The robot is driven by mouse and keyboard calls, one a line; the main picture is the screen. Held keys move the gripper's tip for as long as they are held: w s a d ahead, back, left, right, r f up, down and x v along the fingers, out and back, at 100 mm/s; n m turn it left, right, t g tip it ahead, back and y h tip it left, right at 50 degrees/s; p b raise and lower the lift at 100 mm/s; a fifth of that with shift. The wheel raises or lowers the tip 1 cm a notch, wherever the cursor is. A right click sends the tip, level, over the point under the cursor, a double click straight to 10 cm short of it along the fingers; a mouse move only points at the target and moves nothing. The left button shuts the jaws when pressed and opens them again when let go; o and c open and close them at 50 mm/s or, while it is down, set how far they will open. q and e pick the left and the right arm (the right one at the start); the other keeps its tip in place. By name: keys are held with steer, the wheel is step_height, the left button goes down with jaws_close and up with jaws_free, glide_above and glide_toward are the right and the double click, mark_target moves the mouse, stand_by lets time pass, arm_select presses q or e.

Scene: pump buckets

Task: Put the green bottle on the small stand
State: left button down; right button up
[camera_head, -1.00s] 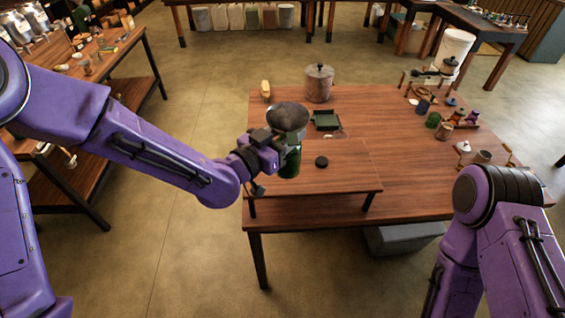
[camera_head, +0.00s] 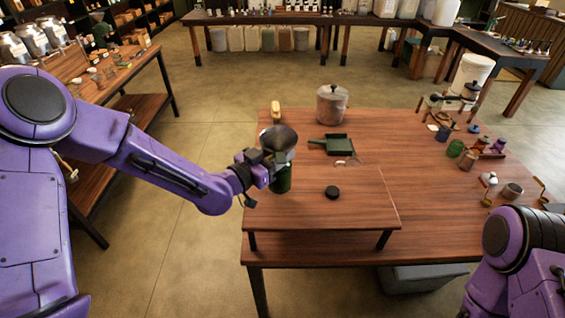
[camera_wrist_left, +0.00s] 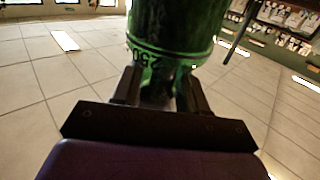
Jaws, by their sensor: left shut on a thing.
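The green bottle (camera_head: 282,180) is in my left gripper (camera_head: 271,171), whose jaws are shut on it. A dark, wide funnel or bowl (camera_head: 278,140) shows right above the bottle. In the left wrist view the bottle (camera_wrist_left: 175,30) stands between the two fingers (camera_wrist_left: 158,88) and carries a number marking. The small stand (camera_head: 350,212) is a low wooden platform on short legs at the table's front left. The bottle shows over its left part; I cannot tell whether it touches the stand. My right gripper is out of view; only part of that arm shows.
Behind are a green tray (camera_head: 333,145), a lidded metal pot (camera_head: 332,104) and a yellow item (camera_head: 276,112). Several jars and small items crowd the table's right side. The stand's front right is bare.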

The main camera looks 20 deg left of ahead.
arm_select(q)
steer(key=f+b, duration=0.1)
steer(key=w+f, duration=0.1)
steer(key=f, duration=0.1)
steer(key=f+b, duration=0.1)
steer(key=shift+w+a+f+b, duration=0.2)
steer(key=shift+w+f+b, duration=0.05)
steer(key=shift+f+b, duration=0.05)
steer(key=shift+s+r, duration=0.3)
steer(key=shift+s, duration=0.05)
steer(key=shift+f, duration=0.15)
steer(key=c, duration=0.6)
jaws_free()
steer(key=shift+w+f, duration=0.15)
steer(key=shift+r+p, duration=0.35)
steer(key=shift+r, duration=0.1)
steer(key=b+v, duration=0.1)
steer(key=v, duration=0.2)
steer(key=shift+s+a+f+b, duration=0.1)
steer(key=shift+s+f+b, duration=0.2)
steer(key=shift+f+b, duration=0.1)
steer(key=b+v, duration=0.1)
steer(key=v, duration=0.7)
steer(key=shift+s+r, duration=0.2)
steer(key=shift+s, duration=0.05)
